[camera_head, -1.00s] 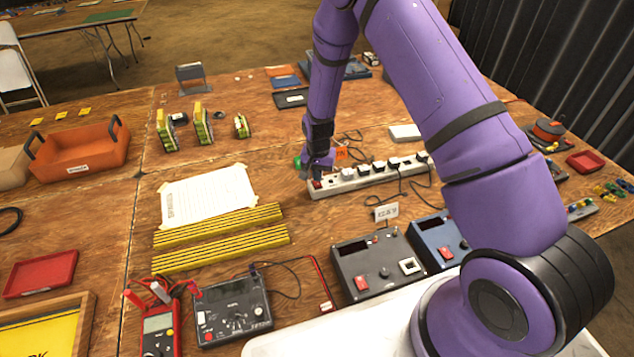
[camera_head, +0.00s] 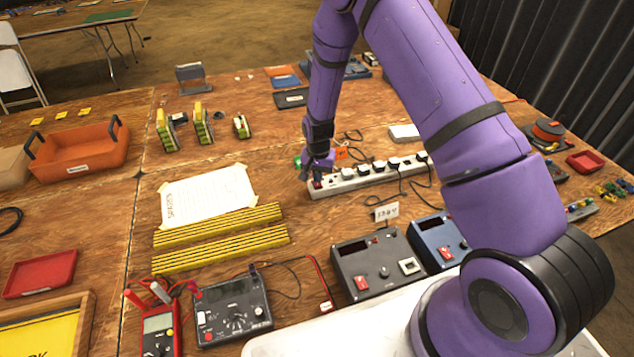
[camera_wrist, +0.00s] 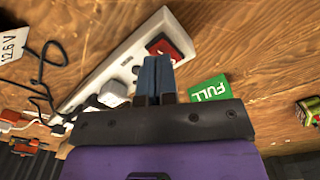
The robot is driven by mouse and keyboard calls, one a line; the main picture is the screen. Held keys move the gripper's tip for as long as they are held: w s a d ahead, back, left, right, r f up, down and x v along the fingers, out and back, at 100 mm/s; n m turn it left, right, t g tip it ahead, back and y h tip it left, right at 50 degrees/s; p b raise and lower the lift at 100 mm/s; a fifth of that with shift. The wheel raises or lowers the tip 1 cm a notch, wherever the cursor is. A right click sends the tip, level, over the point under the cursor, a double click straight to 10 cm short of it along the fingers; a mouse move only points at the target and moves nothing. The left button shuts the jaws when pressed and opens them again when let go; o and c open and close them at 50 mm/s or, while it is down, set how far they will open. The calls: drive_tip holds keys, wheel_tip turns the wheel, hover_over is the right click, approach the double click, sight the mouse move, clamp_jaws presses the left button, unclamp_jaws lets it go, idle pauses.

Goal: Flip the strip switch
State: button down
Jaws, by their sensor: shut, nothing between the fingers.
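The white power strip (camera_head: 350,183) lies on the wooden table, with several plugs in its sockets. Its red switch (camera_head: 317,184) is at the strip's left end. In the wrist view the strip (camera_wrist: 110,68) runs diagonally, with the red switch (camera_wrist: 165,46) at its upper end. My gripper (camera_head: 309,176) is shut and empty, pointing down just over the switch end. In the wrist view its blue fingertips (camera_wrist: 156,62) are together beside the red switch and hide part of it. I cannot tell whether they touch it.
Dark cables (camera_head: 408,188) run from the plugs. Two boxes with red switches, one dark grey (camera_head: 372,262) and one blue (camera_head: 436,240), stand in front. A taped paper sheet (camera_head: 208,197) lies to the left.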

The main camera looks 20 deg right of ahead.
drive_tip(key=shift+f, duration=1)
idle(0.6)
drive_tip(key=shift+r, duration=3.5)
